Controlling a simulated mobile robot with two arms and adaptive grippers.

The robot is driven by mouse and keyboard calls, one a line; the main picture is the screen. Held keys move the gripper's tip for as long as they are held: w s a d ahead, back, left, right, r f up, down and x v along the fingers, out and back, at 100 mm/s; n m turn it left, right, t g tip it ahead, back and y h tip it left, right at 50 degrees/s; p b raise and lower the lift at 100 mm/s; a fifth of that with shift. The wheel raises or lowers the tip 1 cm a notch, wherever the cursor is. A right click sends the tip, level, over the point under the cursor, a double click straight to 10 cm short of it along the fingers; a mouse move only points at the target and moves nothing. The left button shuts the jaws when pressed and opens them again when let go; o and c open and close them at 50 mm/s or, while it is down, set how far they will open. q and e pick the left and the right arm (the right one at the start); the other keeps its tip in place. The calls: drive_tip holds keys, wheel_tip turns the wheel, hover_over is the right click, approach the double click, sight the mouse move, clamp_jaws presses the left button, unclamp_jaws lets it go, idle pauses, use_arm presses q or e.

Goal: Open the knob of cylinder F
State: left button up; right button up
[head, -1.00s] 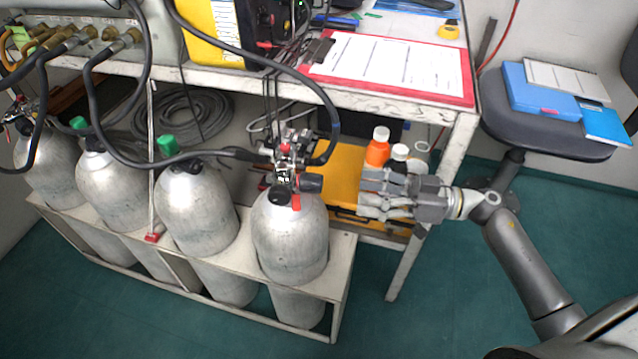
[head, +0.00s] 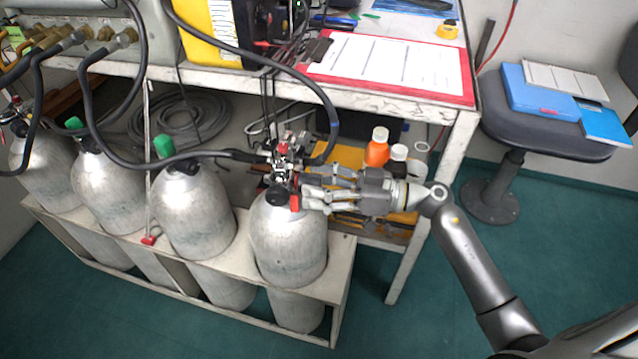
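The rightmost grey cylinder (head: 290,240) stands upright in the rack, with a valve and regulator (head: 284,160) on top and a red tag (head: 295,200) at its neck. No letter is readable on any cylinder, so I cannot tell from labels which is F. My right gripper (head: 306,191) points left at this valve's right side, where the black knob was visible earlier. Its fingers look spread, one above the other, and now hide the knob. I cannot tell whether they touch it. My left gripper is not in view.
Other cylinders (head: 194,212) stand to the left, some with green caps. A black hose (head: 335,110) loops over the valve. The bench (head: 440,118) edge and leg are behind my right gripper, with an orange bottle (head: 377,152) and yellow case under it. A stool (head: 540,125) stands right.

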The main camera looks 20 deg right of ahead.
drive_tip(key=c, duration=0.9)
